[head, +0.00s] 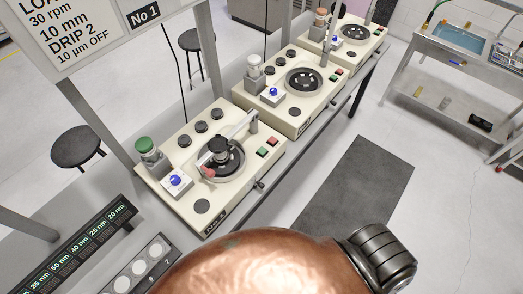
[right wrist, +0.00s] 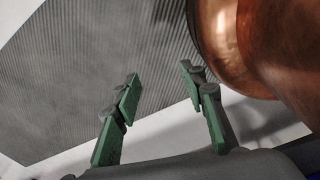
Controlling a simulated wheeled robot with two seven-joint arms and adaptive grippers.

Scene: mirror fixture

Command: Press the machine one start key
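Machine one (head: 212,168) is the nearest cream polishing machine on the bench in the head view, below a sign reading No 1 (head: 145,14). On the right end of its top are a green key (head: 262,152) and a red key (head: 272,141), side by side and uncovered. Any lettering on them is too small to read. My right gripper (right wrist: 160,74) shows only in the right wrist view. Its two green fingers are apart with nothing between them, above a grey ribbed floor mat (right wrist: 90,75). My left gripper is not in view.
Two similar machines (head: 298,90) (head: 345,40) stand farther along the bench. Machine one carries a green-capped bottle (head: 146,148), a blue-knobbed box (head: 176,182) and an arm over its round plate. Black stools stand behind.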

